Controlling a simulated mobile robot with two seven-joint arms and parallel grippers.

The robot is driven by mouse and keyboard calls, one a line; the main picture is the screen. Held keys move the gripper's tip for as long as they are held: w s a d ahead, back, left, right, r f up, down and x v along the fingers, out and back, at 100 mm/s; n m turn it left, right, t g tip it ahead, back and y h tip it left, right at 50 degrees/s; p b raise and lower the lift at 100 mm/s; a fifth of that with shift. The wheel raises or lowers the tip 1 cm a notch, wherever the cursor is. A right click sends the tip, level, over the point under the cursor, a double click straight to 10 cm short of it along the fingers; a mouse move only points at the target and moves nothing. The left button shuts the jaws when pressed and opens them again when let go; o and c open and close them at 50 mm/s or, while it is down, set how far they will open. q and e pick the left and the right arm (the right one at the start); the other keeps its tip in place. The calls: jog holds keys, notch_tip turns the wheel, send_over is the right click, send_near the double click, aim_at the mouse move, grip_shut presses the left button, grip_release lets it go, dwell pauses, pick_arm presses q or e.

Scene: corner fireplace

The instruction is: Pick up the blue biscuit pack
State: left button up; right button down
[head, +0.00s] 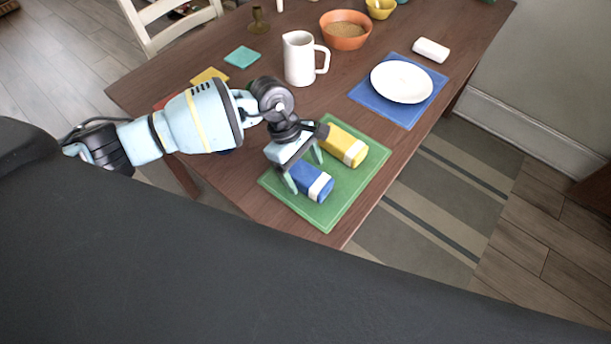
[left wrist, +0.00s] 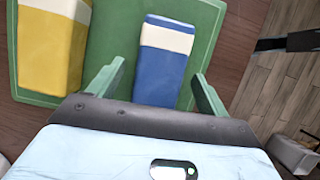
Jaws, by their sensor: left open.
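The blue biscuit pack (head: 311,182), blue with a white band, lies on a green tray (head: 345,203) near the table's front corner. My left gripper (head: 304,170) is open over the pack's near-left end, its fingers on either side. In the left wrist view the blue pack (left wrist: 164,62) lies between the two open fingers (left wrist: 152,90), with its near end hidden by the gripper body. A yellow pack (head: 344,145) with a white band lies beside it on the tray; it also shows in the left wrist view (left wrist: 52,45). My right gripper is not in view.
A white jug (head: 300,60) stands behind my left gripper. A white plate (head: 401,82) on a blue mat (head: 400,117), an orange bowl (head: 345,42) and a white block (head: 431,49) stand farther back. A teal coaster (head: 242,57) lies left of the jug.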

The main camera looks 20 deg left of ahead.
aim_at(306, 173)
pick_arm(q)
jog(key=shift+x, duration=0.95)
jog(key=c, duration=1.1)
jog(key=shift+c, duration=0.2)
jog(key=shift+r, duration=0.15)
notch_tip(306, 173, up, 10)
jog(key=shift+f, duration=0.1)
